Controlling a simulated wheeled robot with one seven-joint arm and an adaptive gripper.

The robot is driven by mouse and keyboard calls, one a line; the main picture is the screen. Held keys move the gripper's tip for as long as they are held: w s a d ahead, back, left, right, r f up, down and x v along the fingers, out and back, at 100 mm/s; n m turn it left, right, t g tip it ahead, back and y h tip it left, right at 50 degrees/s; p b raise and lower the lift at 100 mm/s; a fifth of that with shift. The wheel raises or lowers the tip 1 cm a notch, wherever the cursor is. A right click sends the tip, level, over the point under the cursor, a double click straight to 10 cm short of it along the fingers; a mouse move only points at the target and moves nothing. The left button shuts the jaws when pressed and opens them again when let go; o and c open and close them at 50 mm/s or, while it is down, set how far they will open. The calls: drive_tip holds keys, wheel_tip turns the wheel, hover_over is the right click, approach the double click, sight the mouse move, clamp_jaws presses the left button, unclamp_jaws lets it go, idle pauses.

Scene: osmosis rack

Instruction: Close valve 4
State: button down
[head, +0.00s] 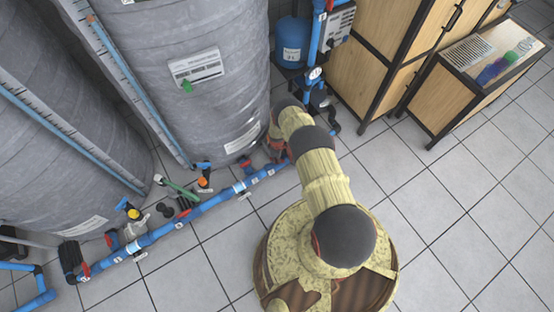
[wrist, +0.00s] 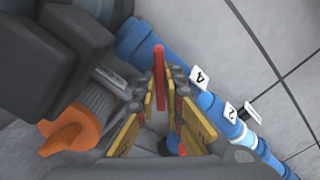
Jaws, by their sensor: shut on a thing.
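The red handle of a valve (wrist: 160,66) stands between my gripper's fingertips in the wrist view, seen nearly edge-on. A white tag reading 4 (wrist: 198,77) is on the blue pipe (wrist: 132,40) just right of it. My gripper (wrist: 161,84) is shut on the red handle, with its yellow-padded fingers on both sides. The handle's base and the valve body are mostly hidden by the fingers. In the head view my gripper (head: 278,147) is at the right part of the floor-level blue pipe (head: 215,201), beside the grey tank, and the handle cannot be made out.
An orange fitting (wrist: 72,130) is left of my fingers in the wrist view. A tag reading 2 (wrist: 231,110) is further along the pipe. Grey tanks (head: 180,100) stand behind the pipe. Wooden cabinets (head: 380,60) stand at the back right. The tiled floor (head: 470,230) is clear at right.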

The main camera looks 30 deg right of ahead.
drive_tip(key=m, duration=0.4)
drive_tip(key=shift+m, duration=0.3)
drive_tip(key=m, duration=0.4)
drive_tip(key=shift+m, duration=0.3)
drive_tip(key=c, duration=2)
unclamp_jaws()
drive_tip(key=shift+o, duration=0.5)
wheel_tip(320, 180, up, 12)
